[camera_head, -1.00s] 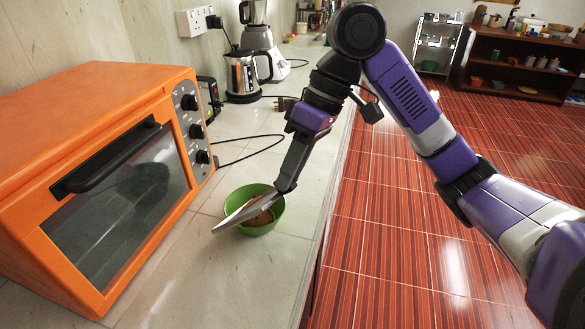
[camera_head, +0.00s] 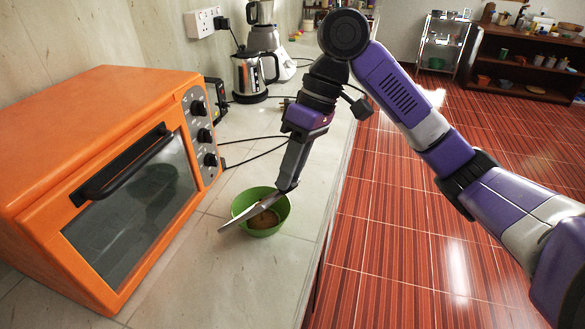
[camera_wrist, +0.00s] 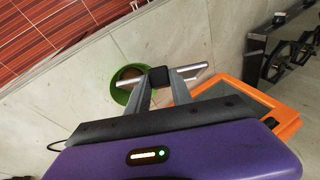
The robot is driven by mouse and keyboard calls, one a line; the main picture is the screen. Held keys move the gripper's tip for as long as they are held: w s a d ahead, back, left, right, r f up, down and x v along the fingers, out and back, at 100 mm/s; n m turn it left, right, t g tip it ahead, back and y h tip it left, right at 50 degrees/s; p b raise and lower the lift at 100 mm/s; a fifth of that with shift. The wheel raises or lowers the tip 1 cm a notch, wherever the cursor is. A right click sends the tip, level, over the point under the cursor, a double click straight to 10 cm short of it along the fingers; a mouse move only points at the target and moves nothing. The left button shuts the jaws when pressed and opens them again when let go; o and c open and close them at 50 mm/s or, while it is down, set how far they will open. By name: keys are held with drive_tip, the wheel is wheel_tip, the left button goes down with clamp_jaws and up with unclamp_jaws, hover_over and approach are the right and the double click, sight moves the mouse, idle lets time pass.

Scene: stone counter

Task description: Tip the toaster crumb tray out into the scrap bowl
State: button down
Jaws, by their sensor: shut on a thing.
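The crumb tray (camera_head: 238,220) is a thin, silvery plate, seen nearly edge-on and slanting down to the left over the bowl. It also shows in the wrist view (camera_wrist: 195,77) as a pale strip. My gripper (camera_head: 286,189) is shut on the tray's right end; its fingertips also show in the wrist view (camera_wrist: 159,76). The green scrap bowl (camera_head: 281,220) stands upright on the counter below the tray, with brown bits (camera_head: 264,219) inside. The tray crosses in front of part of the bowl. I cannot tell whether crumbs remain on the tray.
A large orange oven (camera_head: 110,95) stands left of the bowl. A small dark appliance (camera_head: 215,97) is partly hidden behind it. A kettle (camera_head: 250,76) and a blender (camera_head: 263,38) stand further back. Bare counter (camera_head: 180,285) lies in front; the counter edge is to the right.

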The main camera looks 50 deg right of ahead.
drive_tip(key=shift+w+d+r+g+p, duration=0.1)
drive_tip(key=shift+w+r+g+p, duration=0.4)
drive_tip(key=shift+p, duration=0.8)
drive_tip(key=shift+w+d+r+g+p, duration=0.1)
drive_tip(key=shift+w+r+g+p, duration=0.15)
drive_tip(key=shift+w+p, duration=0.7)
drive_tip(key=shift+w+d+r+m+g+y+p, duration=0.15)
drive_tip(key=shift+w+g+p, duration=0.25)
drive_tip(key=shift+p, duration=0.75)
drive_tip(key=shift+w+r+m+g+y+p, duration=0.1)
drive_tip(key=shift+w+r+g+p, duration=0.3)
drive_tip(key=shift+p, duration=0.8)
drive_tip(key=shift+w+d+r+m+g+y+p, duration=0.2)
drive_tip(key=shift+w+p, duration=0.3)
drive_tip(key=shift+p, duration=0.65)
drive_tip(key=shift+w+g+p, duration=0.55)
drive_tip(key=shift+w+p, duration=0.35)
drive_tip(key=shift+p, duration=0.55)
drive_tip(key=shift+w+d+r+m+g+p, duration=0.15)
drive_tip(key=shift+w+g+p, duration=0.1)
drive_tip(key=shift+w, duration=0.15)
drive_tip(key=shift+w+f+m+g+p, duration=0.15)
drive_tip(key=shift+w+g, duration=0.1)
drive_tip(key=shift+w, duration=0.15)
drive_tip(key=shift+r, duration=0.15)
